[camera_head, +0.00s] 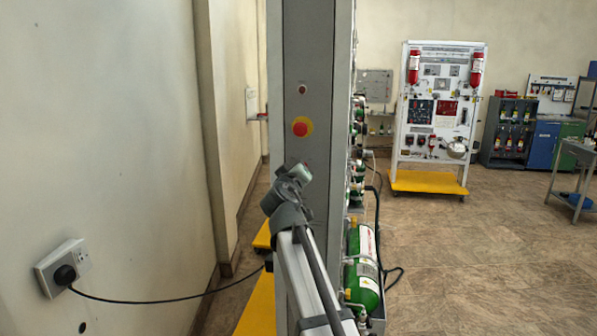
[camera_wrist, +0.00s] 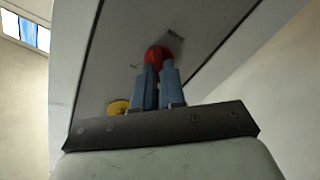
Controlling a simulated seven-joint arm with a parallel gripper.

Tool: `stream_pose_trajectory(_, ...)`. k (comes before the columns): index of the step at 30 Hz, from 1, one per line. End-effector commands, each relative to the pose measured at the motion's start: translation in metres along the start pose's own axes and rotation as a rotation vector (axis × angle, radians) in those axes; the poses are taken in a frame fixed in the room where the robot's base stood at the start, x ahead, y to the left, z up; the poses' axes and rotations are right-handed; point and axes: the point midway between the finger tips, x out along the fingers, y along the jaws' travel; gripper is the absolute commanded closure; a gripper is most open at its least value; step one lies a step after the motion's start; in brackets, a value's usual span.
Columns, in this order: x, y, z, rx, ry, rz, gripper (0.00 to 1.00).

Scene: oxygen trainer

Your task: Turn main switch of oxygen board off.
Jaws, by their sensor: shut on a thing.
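The oxygen board stands edge-on in the head view, its grey side panel (camera_head: 320,60) facing me. In the head view my arm hides the knob, below the red button. A yellow round part (camera_wrist: 118,107) shows left of the fingers.
A wall socket with a black plug (camera_head: 65,275) is on the left wall, its cable running toward the board. A green cylinder (camera_head: 362,268) is low on the board's right side. Another board (camera_head: 440,55) stands farther back. The floor at right is open.

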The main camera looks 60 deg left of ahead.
Motion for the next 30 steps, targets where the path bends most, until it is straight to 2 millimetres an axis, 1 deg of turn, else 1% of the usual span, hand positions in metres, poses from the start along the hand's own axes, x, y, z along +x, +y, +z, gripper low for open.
stream_pose_trajectory(7, 0.0003, 0.0000, -0.0007, -0.061, 0.001, 0.001, 1.00)
stream_pose_trajectory(21, 0.0004, -0.0001, -0.0008, -0.072, 0.001, 0.001, 1.00)
stream_pose_trajectory(22, 0.0004, -0.0001, -0.0008, -0.072, 0.001, 0.001, 0.88)
stream_pose_trajectory(27, 0.0003, -0.0003, -0.0006, -0.071, 0.001, 0.000, 0.72)
stream_pose_trajectory(30, 0.0002, -0.0004, -0.0004, -0.071, 0.001, 0.000, 0.64)
